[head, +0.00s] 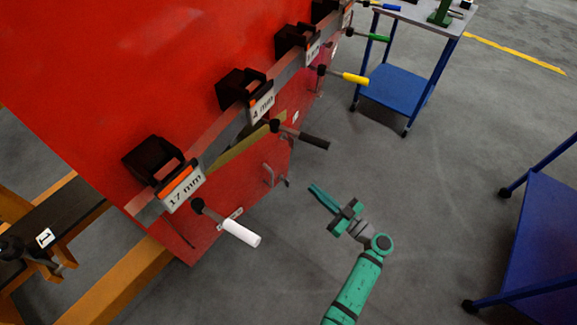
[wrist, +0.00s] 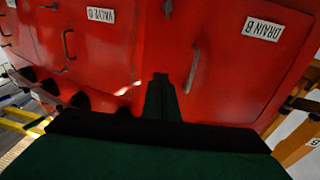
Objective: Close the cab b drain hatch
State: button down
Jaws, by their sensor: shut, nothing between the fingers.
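The drain B hatch is a red panel low on the red cab side. In the wrist view its label (wrist: 262,29) appears upside down, with a curved metal handle (wrist: 194,70) to the left of it. The handle also shows in the head view (head: 269,174). Dark lines mark the panel's edges; I cannot tell how far the hatch stands from its frame. My gripper (head: 322,197) is shut and empty, in front of the cab and to the right of the handle in the head view. In the wrist view its fingers (wrist: 161,95) point at the red panel, left of the handle.
A white-gripped lever (head: 241,232) and a black-gripped lever (head: 314,140) stick out above the panel. A valve B label (wrist: 100,15) marks the neighbouring panel. A blue cart (head: 394,92) stands behind, another blue cart (head: 540,245) at right. Grey floor between is clear.

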aim_at(280, 160)
jog(key=x, duration=1.3)
jog(key=shift+w+a, duration=0.15)
jog(key=shift+a, duration=0.05)
